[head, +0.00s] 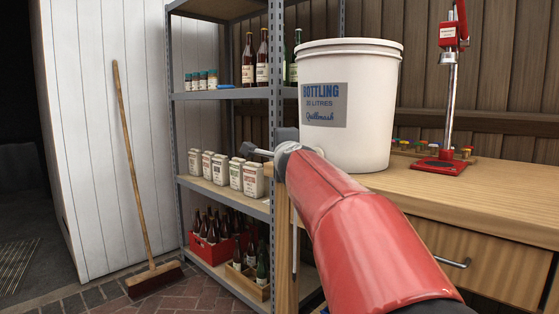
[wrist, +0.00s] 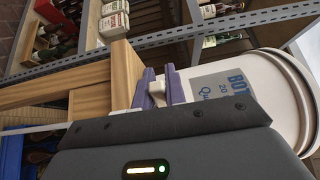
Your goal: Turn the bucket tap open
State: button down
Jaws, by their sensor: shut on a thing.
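The white bottling bucket (head: 375,100) stands upright on the wooden bench near its left end, with a blue-printed grey label on its side. It also shows sideways in the wrist view (wrist: 285,85). My gripper (wrist: 160,88) is at the bucket's lower front, over the bench edge. Its purple-grey fingers are shut on a small whitish piece, the bucket tap (wrist: 157,89). Most of the tap is hidden between the fingers, so its handle angle cannot be told. In the head view my red arm covers the tap.
The wooden bench (head: 480,200) has a red bottle capper (head: 440,165) and several coloured caps behind it. A metal shelf (head: 225,94) with bottles, cartons and a red crate (head: 210,247) stands left. A broom (head: 135,170) leans on the white wall.

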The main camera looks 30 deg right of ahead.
jog(key=shift+s+n+y+b, duration=0.1)
jog(key=shift+n+y+b, duration=0.3)
jog(key=shift+y+b, duration=0.2)
jog(key=c, duration=1.4)
grip_release()
jog(key=shift+c, duration=0.2)
jog(key=shift+s, duration=0.1)
jog(key=v, duration=0.7)
jog(key=shift+s, duration=0.4)
jog(key=shift+a, duration=0.1)
